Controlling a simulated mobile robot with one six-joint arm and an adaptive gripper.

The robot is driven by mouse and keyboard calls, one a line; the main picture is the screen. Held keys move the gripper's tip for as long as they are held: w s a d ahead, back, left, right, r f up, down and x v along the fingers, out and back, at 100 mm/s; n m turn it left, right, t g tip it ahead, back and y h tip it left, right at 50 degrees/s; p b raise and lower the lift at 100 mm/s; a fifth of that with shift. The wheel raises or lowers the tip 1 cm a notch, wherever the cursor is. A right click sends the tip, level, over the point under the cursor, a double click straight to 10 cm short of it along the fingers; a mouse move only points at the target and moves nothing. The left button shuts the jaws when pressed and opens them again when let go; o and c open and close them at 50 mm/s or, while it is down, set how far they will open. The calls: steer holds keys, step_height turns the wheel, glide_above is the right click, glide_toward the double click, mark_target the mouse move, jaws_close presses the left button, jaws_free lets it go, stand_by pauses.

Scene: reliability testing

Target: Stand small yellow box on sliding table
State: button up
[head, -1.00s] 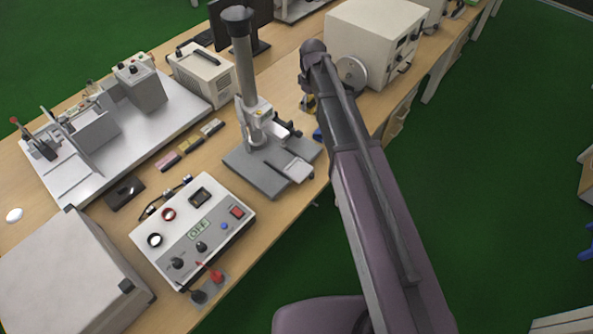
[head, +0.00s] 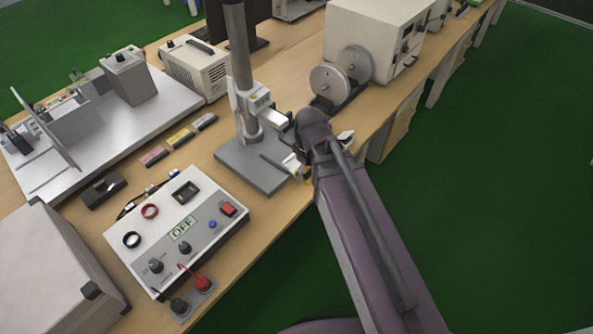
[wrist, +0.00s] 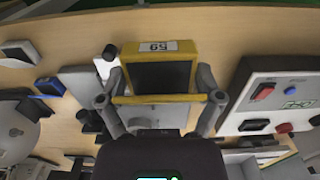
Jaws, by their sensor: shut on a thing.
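My gripper (wrist: 161,97) is shut on the small yellow box (wrist: 190,52). The box has a dark face and a white number label, and a finger lies on each side of it. In the head view my gripper (head: 306,165) is at the front right of the grey stand, with only a bit of the yellow box (head: 307,177) showing. The sliding table (head: 290,163) is a light plate on the stand's base, partly hidden by my gripper. I cannot tell whether the box touches it.
The stand's column (head: 240,60) rises behind the plate. Two metal discs (head: 335,88) stand behind my gripper. Pink, yellow and grey blocks (head: 180,138) lie left of the stand.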

mark_target(308, 179)
steer(key=s+f+b, duration=0.1)
steer(key=s+f, duration=0.1)
steer(key=shift+s+d+f, duration=0.1)
steer(key=shift+s, duration=0.3)
steer(key=w+a, duration=0.1)
steer(key=w, duration=0.3)
steer(key=w+a+f+b, duration=0.1)
steer(key=w, duration=0.4)
steer(key=w+a, duration=0.1)
steer(key=w, duration=0.4)
steer(key=shift+w+f+b, duration=0.15)
steer(key=shift+w+b, duration=0.05)
steer(key=shift+b, duration=0.1)
steer(key=shift+w, duration=0.1)
steer(key=shift+w+a, duration=0.1)
steer(key=shift+w, duration=0.15)
steer(key=shift+w+f+b, duration=0.15)
steer(key=shift+f+b, duration=0.35)
steer(key=shift+w+f+b, duration=0.15)
steer(key=shift+f+b, duration=0.3)
steer(key=shift+f, duration=0.05)
steer(key=shift+f+b, duration=0.85)
steer(key=shift+b, duration=0.05)
steer(key=shift+f+b, duration=0.6)
